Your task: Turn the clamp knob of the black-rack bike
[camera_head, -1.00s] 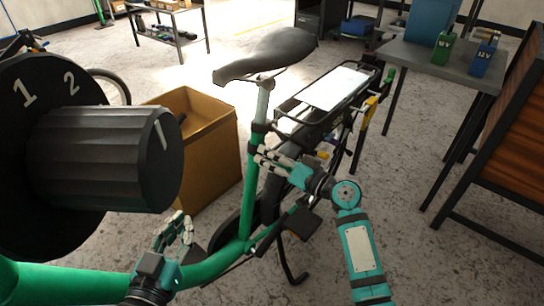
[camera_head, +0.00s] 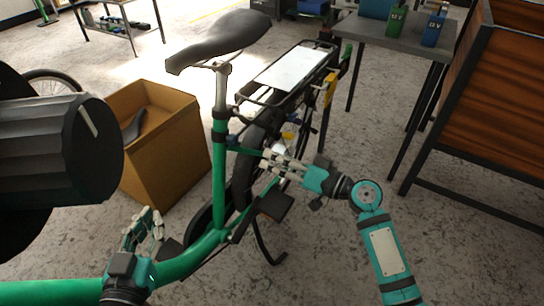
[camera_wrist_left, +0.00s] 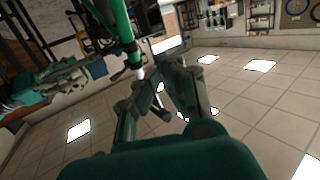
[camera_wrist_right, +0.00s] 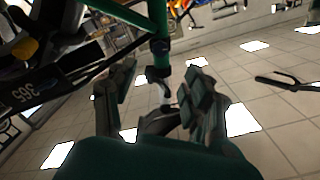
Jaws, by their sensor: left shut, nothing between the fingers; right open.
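The green bike with the black rack (camera_head: 330,64) and black saddle (camera_head: 218,42) stands in the middle of the head view. A black collar (camera_head: 220,127) is around its seat tube; I cannot single out a clamp knob there. A huge black ridged knob (camera_head: 60,150) with a white mark fills the left foreground. My right gripper (camera_head: 270,160) is open and empty, right of the seat tube and apart from it; its fingers also show in the right wrist view (camera_wrist_right: 155,88). My left gripper (camera_head: 148,220) is shut and empty, above the lower green frame tube (camera_head: 195,262).
An open cardboard box (camera_head: 170,150) stands left of the seat tube. A grey table (camera_head: 400,45) with green (camera_head: 394,20) and blue (camera_head: 433,30) battery blocks is at the back right.

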